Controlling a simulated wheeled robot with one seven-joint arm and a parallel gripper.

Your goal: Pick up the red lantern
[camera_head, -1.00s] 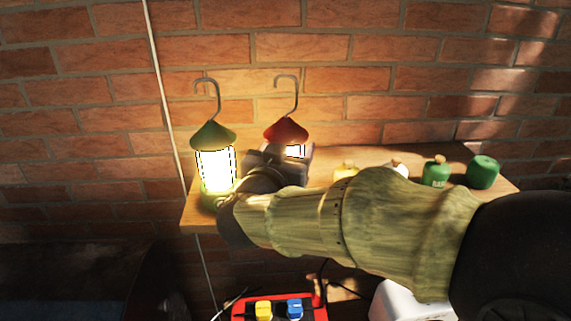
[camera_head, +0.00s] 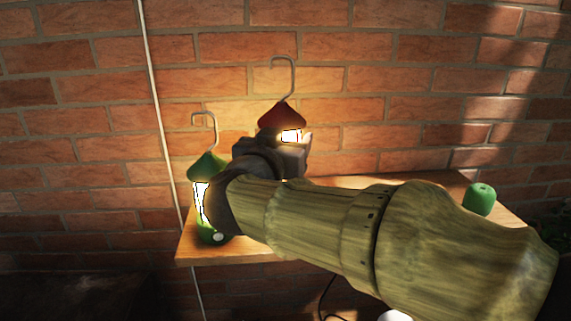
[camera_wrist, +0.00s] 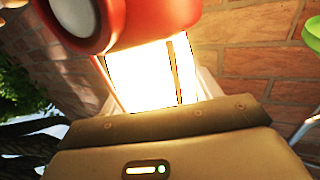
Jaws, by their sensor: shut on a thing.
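The red lantern (camera_head: 282,115) has a red cone top, a wire hook and a glowing body. My gripper (camera_head: 293,146) is shut on its glowing body and holds it up in front of the brick wall, above the shelf. In the wrist view the lantern's red part (camera_wrist: 150,20) and bright glass (camera_wrist: 150,72) fill the space just beyond my gripper (camera_wrist: 165,105). The fingers are mostly hidden by glare. The lantern looks about upright in the head view.
A lit green lantern (camera_head: 207,168) stands at the left end of the wooden shelf (camera_head: 240,251), partly behind my arm. A green round object (camera_head: 480,198) sits near the right end. The brick wall (camera_head: 400,60) is close behind. My arm hides much of the shelf.

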